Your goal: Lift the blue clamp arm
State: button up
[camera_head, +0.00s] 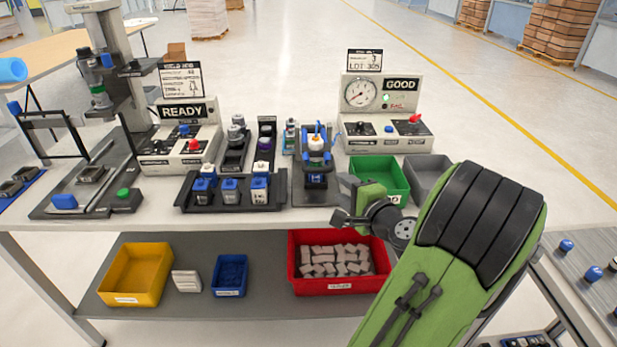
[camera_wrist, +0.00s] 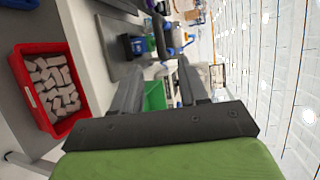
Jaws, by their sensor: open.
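The clamp fixture stands on a dark plate (camera_head: 303,190) near the middle of the bench. Its blue clamp arm (camera_head: 318,131) sits at the top, over a white part (camera_head: 316,145). In the wrist view the fixture lies sideways at the top, with a blue curved piece (camera_wrist: 188,41) on its right. My gripper (camera_head: 341,201) is at the bench's front edge, to the right of and in front of the fixture, apart from it. In the wrist view its two fingers (camera_wrist: 158,64) are spread with nothing between them. Whether the clamp arm is fully down is too small to tell.
A green bin (camera_head: 380,178) and a grey bin (camera_head: 425,175) stand right of the fixture. A black rack (camera_head: 230,205) with several blue-topped parts is at its left. The GOOD gauge box (camera_head: 388,115) stands behind. A red bin (camera_head: 338,285) is on the lower shelf.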

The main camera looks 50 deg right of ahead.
aim_at(321, 171)
jog(key=x, duration=1.2)
jog(key=shift+w, duration=0.3)
grip_shut()
